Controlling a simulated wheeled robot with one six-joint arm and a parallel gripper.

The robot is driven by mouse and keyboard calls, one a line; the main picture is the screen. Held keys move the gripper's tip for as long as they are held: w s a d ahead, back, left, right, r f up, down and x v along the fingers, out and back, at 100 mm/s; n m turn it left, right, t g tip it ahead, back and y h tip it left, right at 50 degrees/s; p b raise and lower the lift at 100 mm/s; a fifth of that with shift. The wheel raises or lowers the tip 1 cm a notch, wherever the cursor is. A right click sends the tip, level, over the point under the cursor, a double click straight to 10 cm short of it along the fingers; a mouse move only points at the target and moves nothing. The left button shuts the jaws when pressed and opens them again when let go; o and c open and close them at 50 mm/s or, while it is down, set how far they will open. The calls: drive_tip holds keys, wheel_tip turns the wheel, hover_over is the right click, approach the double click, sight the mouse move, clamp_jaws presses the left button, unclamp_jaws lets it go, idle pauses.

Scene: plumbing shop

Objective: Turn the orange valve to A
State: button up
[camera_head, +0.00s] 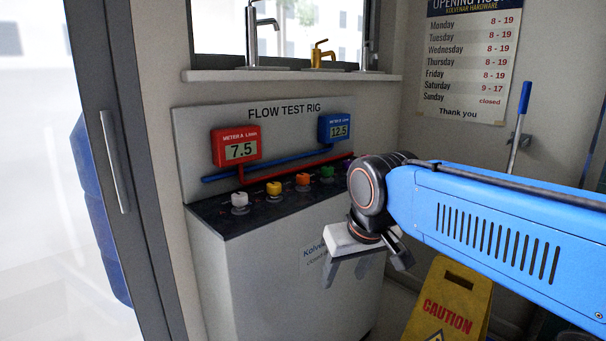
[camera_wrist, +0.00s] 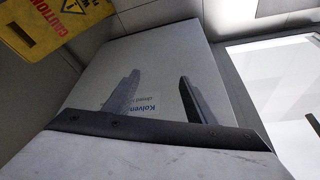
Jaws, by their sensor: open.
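The orange valve (camera_head: 303,181) is a small knob on the dark top of the flow test rig (camera_head: 290,265), in the head view. It stands between a yellow valve (camera_head: 274,189) and a green valve (camera_head: 327,173); a white valve (camera_head: 240,201) is at the left end. Which way the orange valve points is too small to tell. My gripper (camera_head: 346,272) is open and empty, pointing down in front of the rig's front panel, right of and below the valves. In the wrist view its two fingers (camera_wrist: 158,92) are apart before the white panel; no valve shows there.
A red meter (camera_head: 236,146) reads 7.5 and a blue meter (camera_head: 335,127) reads 12.5 on the back panel. Blue and red pipes run behind the valves. A yellow caution sign (camera_head: 450,300) stands at the lower right. A glass door (camera_head: 110,150) is at the left.

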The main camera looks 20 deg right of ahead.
drive_tip(key=w+d+r+m, duration=0.1)
drive_tip(key=w+r+m, duration=0.1)
drive_tip(key=w+r, duration=1.2)
drive_tip(key=m+h, duration=0.1)
drive_tip(key=m, duration=0.1)
approach(303, 175)
drive_tip(key=shift+h, duration=0.3)
drive_tip(key=x, duration=0.8)
drive_tip(key=shift+w+a+f, duration=0.1)
drive_tip(key=shift+a+f, duration=0.15)
drive_tip(key=shift+f, duration=0.15)
drive_tip(key=shift+g, duration=0.3)
drive_tip(key=c, duration=1)
